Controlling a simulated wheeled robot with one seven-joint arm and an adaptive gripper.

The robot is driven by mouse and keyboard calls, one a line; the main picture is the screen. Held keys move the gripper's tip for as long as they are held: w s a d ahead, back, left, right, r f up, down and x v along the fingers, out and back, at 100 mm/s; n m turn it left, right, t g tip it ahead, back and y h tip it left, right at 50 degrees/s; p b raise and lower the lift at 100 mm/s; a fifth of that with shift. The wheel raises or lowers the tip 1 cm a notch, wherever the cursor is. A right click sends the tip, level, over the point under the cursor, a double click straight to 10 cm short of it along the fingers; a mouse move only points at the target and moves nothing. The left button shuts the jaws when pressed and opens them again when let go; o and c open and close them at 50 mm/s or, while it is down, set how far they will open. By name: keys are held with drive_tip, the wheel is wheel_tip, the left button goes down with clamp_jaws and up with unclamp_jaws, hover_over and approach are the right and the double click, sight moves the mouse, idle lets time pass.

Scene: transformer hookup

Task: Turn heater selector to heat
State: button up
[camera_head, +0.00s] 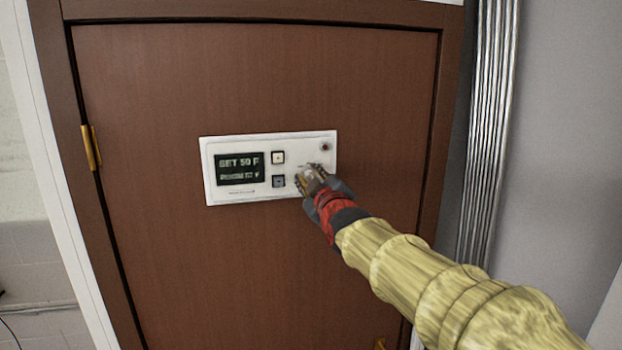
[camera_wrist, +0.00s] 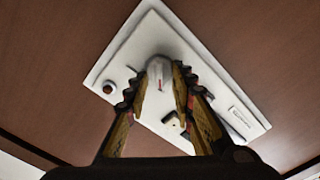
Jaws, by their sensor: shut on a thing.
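The heater control panel (camera_head: 238,197) is a white plate on a brown door, with a dark display (camera_head: 239,168) reading "SET 50 F" above a smaller, hard-to-read line. Two small square buttons (camera_head: 278,157) sit right of the display. The selector is a pale round knob (camera_wrist: 158,75) on the panel's right part, with a small red mark. My gripper (camera_head: 308,180) is at the knob, and its two fingers (camera_wrist: 160,88) are closed around its sides in the wrist view. The knob's setting labels are mostly hidden or too small to read.
The brown door (camera_head: 160,90) has a brass hinge (camera_head: 91,147) on its left. A small round fitting (camera_head: 326,147) sits at the panel's upper right corner. Vertical metal conduits (camera_head: 489,120) run along the wall at right. The space in front of the door's left half is clear.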

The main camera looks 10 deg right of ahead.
clamp_jaws()
drive_tip(key=shift+f+m+b, duration=0.1)
drive_tip(key=shift+m+b, duration=0.2)
drive_tip(key=shift+b, duration=0.4)
drive_tip(key=shift+d+f+m+b, duration=0.1)
drive_tip(key=shift+m+b, duration=0.5)
drive_tip(key=shift+b, duration=0.35)
drive_tip(key=m+b, duration=0.3)
drive_tip(key=b, duration=0.2)
drive_tip(key=shift+d, duration=0.1)
drive_tip(key=shift+m+b, duration=1.2)
drive_tip(key=shift+b, duration=0.05)
drive_tip(key=shift+d+r+m+b, duration=0.1)
drive_tip(key=shift+r+m+b, duration=0.15)
drive_tip(key=shift+m+b, duration=0.4)
drive_tip(key=shift+m, duration=0.25)
drive_tip(key=o, duration=0.8)
unclamp_jaws()
